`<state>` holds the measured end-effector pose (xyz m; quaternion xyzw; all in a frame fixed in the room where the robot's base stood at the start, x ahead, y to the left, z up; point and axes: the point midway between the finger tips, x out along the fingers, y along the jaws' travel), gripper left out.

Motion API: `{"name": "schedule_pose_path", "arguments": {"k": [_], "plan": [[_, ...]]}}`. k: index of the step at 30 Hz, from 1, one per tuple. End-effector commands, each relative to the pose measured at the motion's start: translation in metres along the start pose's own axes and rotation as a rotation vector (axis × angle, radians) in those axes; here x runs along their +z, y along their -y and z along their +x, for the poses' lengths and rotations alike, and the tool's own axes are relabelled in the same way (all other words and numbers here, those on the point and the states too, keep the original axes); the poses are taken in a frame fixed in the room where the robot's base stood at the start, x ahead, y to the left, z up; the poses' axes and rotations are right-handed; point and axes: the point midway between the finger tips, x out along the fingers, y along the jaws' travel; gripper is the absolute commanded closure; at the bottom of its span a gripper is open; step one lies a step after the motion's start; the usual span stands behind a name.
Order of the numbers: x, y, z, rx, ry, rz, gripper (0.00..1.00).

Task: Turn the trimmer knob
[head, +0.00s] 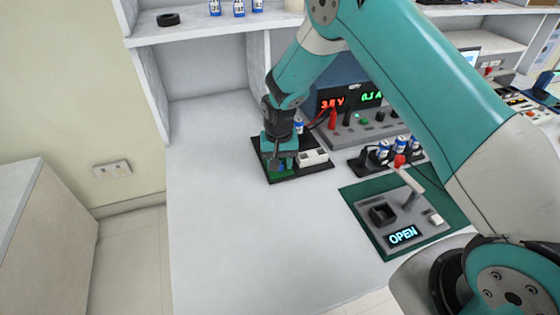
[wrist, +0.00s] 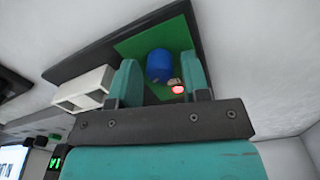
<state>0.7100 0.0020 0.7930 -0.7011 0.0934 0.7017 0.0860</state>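A green circuit board (wrist: 135,48) lies on a black tray (wrist: 85,62). A blue cylinder (wrist: 159,66), which looks like the trimmer knob, stands on the board. A lit red lamp (wrist: 178,89) and a small tan part sit beside it. My gripper (head: 277,158) points down over the board in the head view and hides most of it. In the wrist view its two teal fingers are spread on either side of the blue cylinder, with narrow gaps showing. I cannot tell the height of the fingertips against the knob. Nothing is visibly held.
A white block (head: 314,156) is on the tray's right side. Behind stands a power supply (head: 345,105) reading about 3.8 V. A rack (head: 368,165) of blue-and-white cylinders and a grey fixture (head: 384,236) reading OPEN are to the right. The bench's left and front are clear.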

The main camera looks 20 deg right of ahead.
Motion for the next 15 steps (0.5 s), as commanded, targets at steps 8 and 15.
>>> {"name": "schedule_pose_path", "arguments": {"k": [8,15], "plan": [[0.000,0.000,0.000,0.000,0.000,0.001,0.47],[-0.001,0.001,-0.021,-0.002,-0.004,0.001,0.47]]}}
